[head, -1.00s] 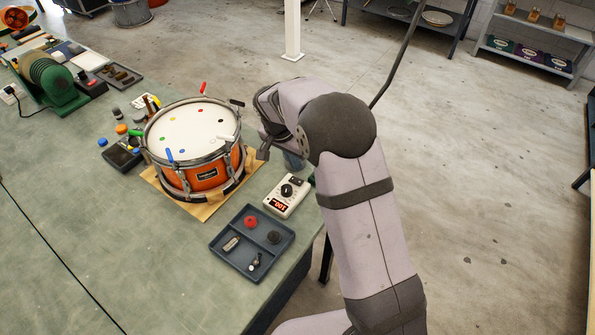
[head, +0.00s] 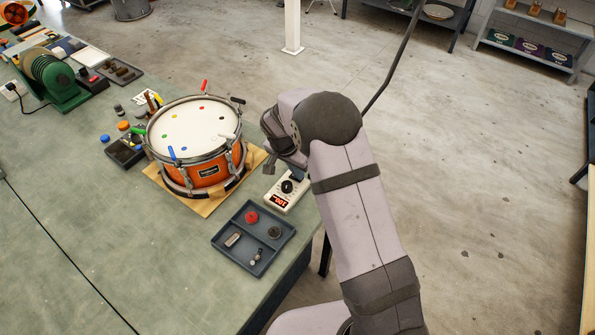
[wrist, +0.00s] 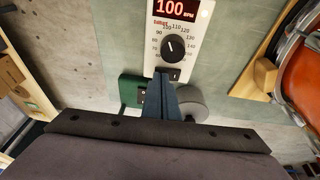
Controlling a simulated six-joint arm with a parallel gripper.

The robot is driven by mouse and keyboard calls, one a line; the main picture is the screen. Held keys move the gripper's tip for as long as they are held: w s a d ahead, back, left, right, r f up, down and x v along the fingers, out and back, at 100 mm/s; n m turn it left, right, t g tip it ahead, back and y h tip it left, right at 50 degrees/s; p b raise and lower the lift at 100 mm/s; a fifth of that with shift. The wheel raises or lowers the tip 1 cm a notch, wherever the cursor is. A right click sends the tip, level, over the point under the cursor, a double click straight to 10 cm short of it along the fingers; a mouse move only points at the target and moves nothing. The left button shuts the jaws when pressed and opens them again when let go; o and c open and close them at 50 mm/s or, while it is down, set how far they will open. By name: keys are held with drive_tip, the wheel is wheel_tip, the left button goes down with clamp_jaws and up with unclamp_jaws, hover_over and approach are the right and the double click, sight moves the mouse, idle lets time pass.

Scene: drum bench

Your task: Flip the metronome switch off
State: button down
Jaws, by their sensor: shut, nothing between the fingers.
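The metronome (head: 286,193) is a cream box on the bench beside the drum, with a black dial and a lit red display. In the wrist view its display (wrist: 177,8) reads 100 BPM, above the round dial (wrist: 173,47). A small dark switch (wrist: 172,74) sits below the dial, partly hidden by my fingers. My gripper (wrist: 163,76) is shut and empty, its blue-grey fingertips at the switch's near edge; I cannot tell whether they touch it. In the head view my gripper (head: 297,172) is over the metronome's far end.
An orange snare drum (head: 208,174) stands on a wooden board left of the metronome. A dark tray (head: 232,255) with small parts lies in front. In the wrist view a green block (wrist: 130,90) and a grey round object (wrist: 192,103) flank my fingers. The bench edge is close.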

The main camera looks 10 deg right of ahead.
drive_tip(key=shift+f+b, duration=0.4)
drive_tip(key=shift+b, duration=0.05)
drive_tip(key=shift+s+r, duration=0.15)
drive_tip(key=shift+r, duration=0.05)
drive_tip(key=shift+w+a, duration=0.55)
drive_tip(key=shift+w, duration=0.1)
drive_tip(key=shift+r, duration=0.1)
